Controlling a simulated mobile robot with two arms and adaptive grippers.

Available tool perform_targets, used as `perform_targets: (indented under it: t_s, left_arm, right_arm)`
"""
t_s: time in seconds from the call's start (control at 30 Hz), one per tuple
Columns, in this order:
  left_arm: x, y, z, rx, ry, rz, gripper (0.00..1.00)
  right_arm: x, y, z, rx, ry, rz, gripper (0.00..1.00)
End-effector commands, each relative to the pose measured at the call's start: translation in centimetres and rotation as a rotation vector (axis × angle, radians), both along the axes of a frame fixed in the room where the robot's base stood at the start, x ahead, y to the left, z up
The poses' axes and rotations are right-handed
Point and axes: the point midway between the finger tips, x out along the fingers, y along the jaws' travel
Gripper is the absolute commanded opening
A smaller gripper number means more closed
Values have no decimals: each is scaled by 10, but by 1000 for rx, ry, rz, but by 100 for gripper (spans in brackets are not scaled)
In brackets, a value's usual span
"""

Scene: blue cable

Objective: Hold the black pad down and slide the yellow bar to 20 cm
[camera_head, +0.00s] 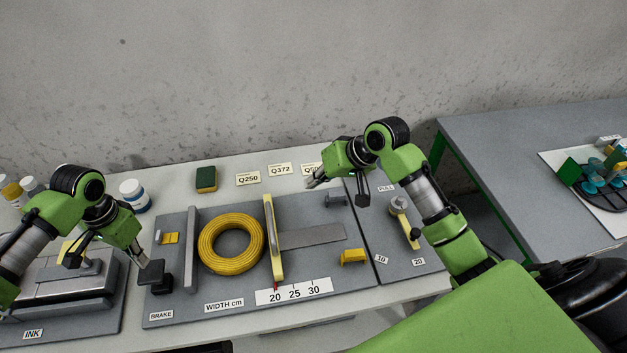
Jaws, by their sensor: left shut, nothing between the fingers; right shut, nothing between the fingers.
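The black pad (160,284) is at the left of the grey board, by the BRAKE label (161,315). My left gripper (143,264) is shut and empty at the pad's upper left edge; whether it presses on it I cannot tell. The upright yellow bar (268,225) stands just right of a yellow cable coil (206,249). Its red pointer (276,286) is at about the 20 mark of the white scale (294,291). My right gripper (316,181) is shut and empty, up and to the right of the bar, apart from it.
A grey upright plate (192,250) stands left of the coil. A flat grey strip (312,237) runs right from the bar, with a yellow block (353,256) below it. A PULL panel (408,263) with a yellow lever is at right. Bottles (134,196) stand at back left.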

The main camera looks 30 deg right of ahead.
Motion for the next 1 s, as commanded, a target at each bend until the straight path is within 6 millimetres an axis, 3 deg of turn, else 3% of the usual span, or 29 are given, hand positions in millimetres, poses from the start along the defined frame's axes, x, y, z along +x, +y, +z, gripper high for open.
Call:
perform_targets:
  t_s: [0.53,1.0]
  left_arm:
    - [0,0,32,0,0,0,0]
    - [1,0,38,-1,-1,0,0]
  right_arm:
    - [0,0,36,0,0,0,0]
    - [0,0,36,0,0,0,0]
